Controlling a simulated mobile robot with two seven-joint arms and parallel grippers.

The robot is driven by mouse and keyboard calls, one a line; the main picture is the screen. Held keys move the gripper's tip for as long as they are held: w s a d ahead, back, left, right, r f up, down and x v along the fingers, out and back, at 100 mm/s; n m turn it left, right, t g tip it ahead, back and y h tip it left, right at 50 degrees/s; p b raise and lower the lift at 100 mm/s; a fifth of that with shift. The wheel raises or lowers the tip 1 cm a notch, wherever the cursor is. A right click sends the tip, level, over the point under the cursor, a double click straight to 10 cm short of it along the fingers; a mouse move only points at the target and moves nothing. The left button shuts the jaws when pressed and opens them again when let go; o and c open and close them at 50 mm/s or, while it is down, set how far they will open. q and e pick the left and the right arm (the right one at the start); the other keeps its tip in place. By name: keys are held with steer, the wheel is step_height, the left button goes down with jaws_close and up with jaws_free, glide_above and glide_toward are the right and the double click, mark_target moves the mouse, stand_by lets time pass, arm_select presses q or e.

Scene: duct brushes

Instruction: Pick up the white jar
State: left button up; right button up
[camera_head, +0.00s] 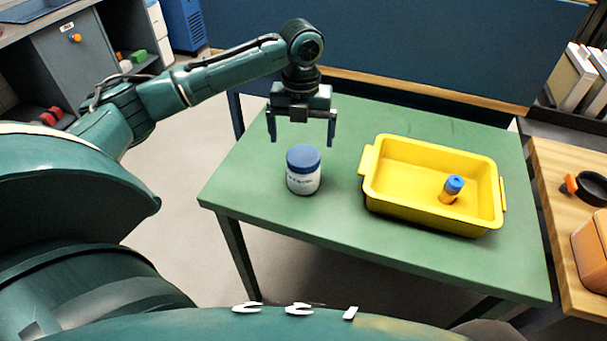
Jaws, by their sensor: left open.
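The white jar (303,179) stands upright on the green table (380,235), near its left side. It has a blue lid and a label with dark print. My left gripper (301,138) points down, just above the jar in the picture and apparently a little behind it. Its two fingers are spread wide, with nothing between them. The exact height gap between the fingers and the lid is hard to tell. My right gripper does not show.
A yellow tray (400,205) with handles sits right of the jar, holding a small orange bottle with a blue cap (452,189). A blue panel (400,45) rises behind the table. A wooden bench (570,245) stands at the right. The table around the jar is clear.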

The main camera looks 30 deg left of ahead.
mark_target(303, 157)
arm_select(q)
steer(key=f, duration=1)
steer(key=shift+w+f, duration=0.25)
steer(key=shift+c, duration=0.3)
steer(key=c, duration=1.1)
steer(key=shift+r, duration=0.1)
